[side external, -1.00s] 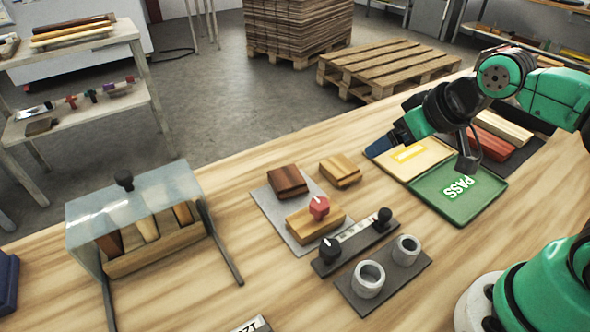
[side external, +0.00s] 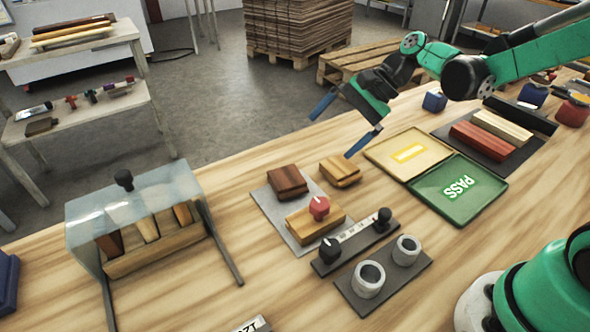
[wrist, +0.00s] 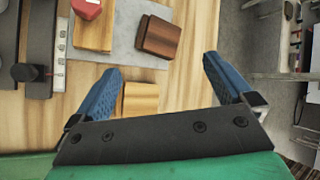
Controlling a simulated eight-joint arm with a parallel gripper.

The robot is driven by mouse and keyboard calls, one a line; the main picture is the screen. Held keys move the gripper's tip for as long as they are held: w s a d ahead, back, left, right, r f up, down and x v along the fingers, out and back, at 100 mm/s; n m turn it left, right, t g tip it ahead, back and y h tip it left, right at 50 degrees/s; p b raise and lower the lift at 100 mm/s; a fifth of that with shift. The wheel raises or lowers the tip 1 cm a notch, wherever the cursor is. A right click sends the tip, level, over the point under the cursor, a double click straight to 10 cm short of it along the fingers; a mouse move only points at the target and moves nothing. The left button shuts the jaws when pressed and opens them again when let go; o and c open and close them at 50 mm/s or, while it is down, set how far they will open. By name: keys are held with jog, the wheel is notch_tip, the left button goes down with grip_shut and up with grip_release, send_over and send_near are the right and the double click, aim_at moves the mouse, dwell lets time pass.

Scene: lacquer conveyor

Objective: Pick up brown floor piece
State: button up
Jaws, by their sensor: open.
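The brown floor piece (side external: 287,181) is a dark brown wood block on a grey plate (side external: 268,207). It also shows in the wrist view (wrist: 160,37), beyond and between my fingertips. A lighter wood block (side external: 340,171) lies on the table beside the plate; in the wrist view it (wrist: 141,98) sits between my fingers, partly hidden by the gripper body. My gripper (side external: 330,137) has its blue fingers spread wide and empty, above and behind these blocks. In the wrist view my gripper (wrist: 161,62) points toward the brown piece.
A wood block with a red knob (side external: 319,209) shares the plate. A dark gauge bar (side external: 352,243) and a holder with two grey rings (side external: 383,281) stand in front. A clear-covered rack (side external: 135,210) is at left, a green PASS tray (side external: 458,190) at right.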

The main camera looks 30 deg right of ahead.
aim_at(283, 180)
jog(key=w+f+m+y, duration=0.1)
jog(key=f+m, duration=0.1)
jog(key=d+f+m+y, duration=0.1)
jog(key=f+m+y, duration=0.1)
jog(key=w+d+f+m+g+y, duration=0.1)
jog(key=f+m+y, duration=0.1)
jog(key=shift+w, duration=0.3)
jog(key=shift+f+y, duration=0.2)
jog(key=shift+y, duration=0.2)
jog(key=shift+a+f+m, duration=0.15)
jog(key=shift+m, duration=0.15)
jog(key=x, duration=1.1)
jog(key=shift+a, duration=0.25)
jog(key=c, duration=0.9)
